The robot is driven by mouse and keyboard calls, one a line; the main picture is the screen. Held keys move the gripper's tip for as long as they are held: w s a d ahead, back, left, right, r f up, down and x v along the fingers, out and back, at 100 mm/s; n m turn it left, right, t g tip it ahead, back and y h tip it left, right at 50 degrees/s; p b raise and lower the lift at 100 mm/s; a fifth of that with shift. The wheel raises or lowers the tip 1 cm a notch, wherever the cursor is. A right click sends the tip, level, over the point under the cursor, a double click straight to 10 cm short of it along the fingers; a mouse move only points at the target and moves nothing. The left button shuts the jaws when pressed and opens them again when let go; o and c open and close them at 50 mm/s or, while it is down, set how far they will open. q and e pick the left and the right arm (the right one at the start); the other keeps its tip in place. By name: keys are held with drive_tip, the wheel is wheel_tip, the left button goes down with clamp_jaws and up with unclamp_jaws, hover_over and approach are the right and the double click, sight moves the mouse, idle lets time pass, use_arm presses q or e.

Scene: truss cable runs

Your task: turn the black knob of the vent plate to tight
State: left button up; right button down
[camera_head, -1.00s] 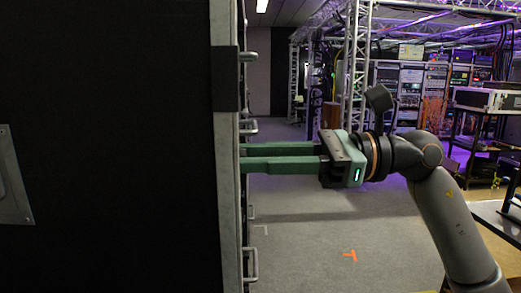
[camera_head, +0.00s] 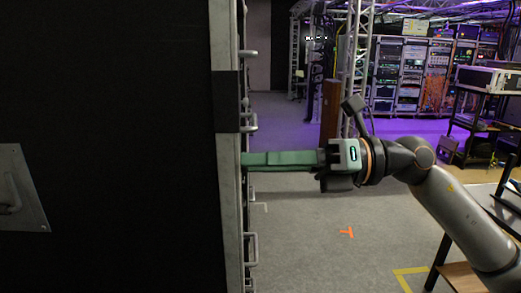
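My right gripper (camera_head: 246,160) comes in from the right with its green fingers pointing left, level, at the metal-edged face of a large black case. The finger ends pass out of sight at the case's edge (camera_head: 230,185). The fingers overlap in this view, so the gap between them and anything they hold cannot be seen. The vent plate and its black knob are not visible; that face of the case is seen almost edge-on. My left gripper is not in view.
Several metal handles stick out from the case's edge, one low down (camera_head: 251,250). A grey plate with a handle (camera_head: 22,195) is on the case's black side. A dark-legged table (camera_head: 480,205) stands at right. The grey floor between is mostly clear.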

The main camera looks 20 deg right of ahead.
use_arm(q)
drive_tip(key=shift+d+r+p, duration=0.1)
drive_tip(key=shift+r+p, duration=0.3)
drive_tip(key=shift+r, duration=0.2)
use_arm(e)
drive_tip(key=shift+m, duration=0.8)
drive_tip(key=c, duration=0.7)
unclamp_jaws()
drive_tip(key=shift+o, duration=0.2)
use_arm(q)
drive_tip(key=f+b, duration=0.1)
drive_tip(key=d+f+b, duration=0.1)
drive_tip(key=b, duration=0.1)
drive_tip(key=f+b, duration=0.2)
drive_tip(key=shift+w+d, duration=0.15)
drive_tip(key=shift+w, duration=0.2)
use_arm(e)
drive_tip(key=v, duration=1.2)
drive_tip(key=shift+d, duration=0.25)
